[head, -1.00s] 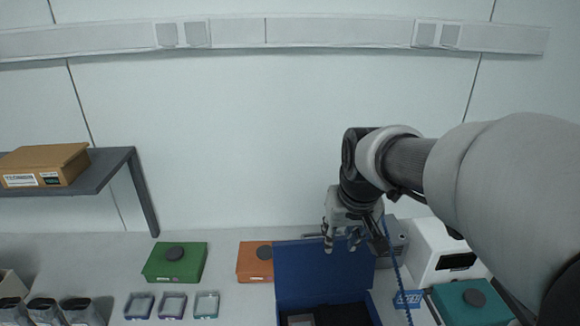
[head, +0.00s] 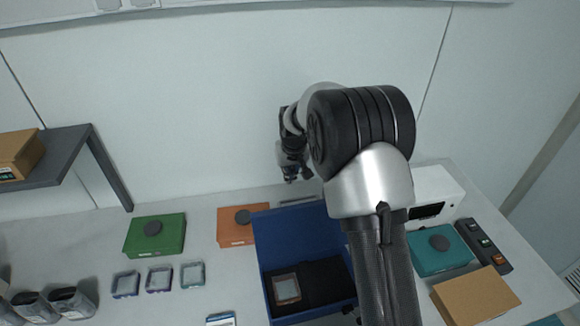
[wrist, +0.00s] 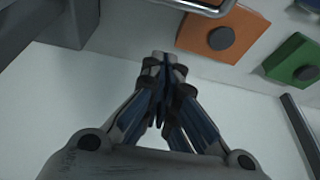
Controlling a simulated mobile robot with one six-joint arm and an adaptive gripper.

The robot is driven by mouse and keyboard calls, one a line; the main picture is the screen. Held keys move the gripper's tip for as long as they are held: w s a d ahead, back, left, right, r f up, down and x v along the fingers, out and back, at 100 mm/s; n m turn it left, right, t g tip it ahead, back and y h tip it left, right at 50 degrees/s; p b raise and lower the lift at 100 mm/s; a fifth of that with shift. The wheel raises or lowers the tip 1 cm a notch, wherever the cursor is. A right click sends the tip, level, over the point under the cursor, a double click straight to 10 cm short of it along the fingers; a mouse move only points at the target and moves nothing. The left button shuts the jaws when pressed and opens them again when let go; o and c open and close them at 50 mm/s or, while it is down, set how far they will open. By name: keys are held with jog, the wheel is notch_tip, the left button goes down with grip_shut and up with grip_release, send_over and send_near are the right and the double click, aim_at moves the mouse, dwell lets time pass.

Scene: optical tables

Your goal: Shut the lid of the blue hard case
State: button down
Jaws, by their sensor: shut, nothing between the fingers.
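The blue hard case (head: 282,316) stands on the table in the lower middle of the head view. Its lid (head: 290,232) is open and raised at the back. Inside are dark padding and a small device with a light frame (head: 286,289). My gripper (head: 290,179) is beyond the lid's top edge in the head view, near the wall and apart from the lid. In the wrist view its fingers (wrist: 164,62) are closed together with nothing between them. My arm hides the right part of the lid and case.
An orange box (head: 236,228) and a green box (head: 155,236) stand left of the case. A white machine (head: 436,193), a teal box (head: 438,252) and a cardboard box (head: 474,298) stand to its right. A shelf (head: 66,150) juts out at left. The wall is close behind.

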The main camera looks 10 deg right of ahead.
jog(key=s+f, duration=0.2)
jog(key=f, duration=0.1)
jog(key=shift+s, duration=0.4)
jog(key=shift+s, duration=0.1)
jog(key=shift+w+f, duration=0.1)
jog(key=shift+w, duration=0.1)
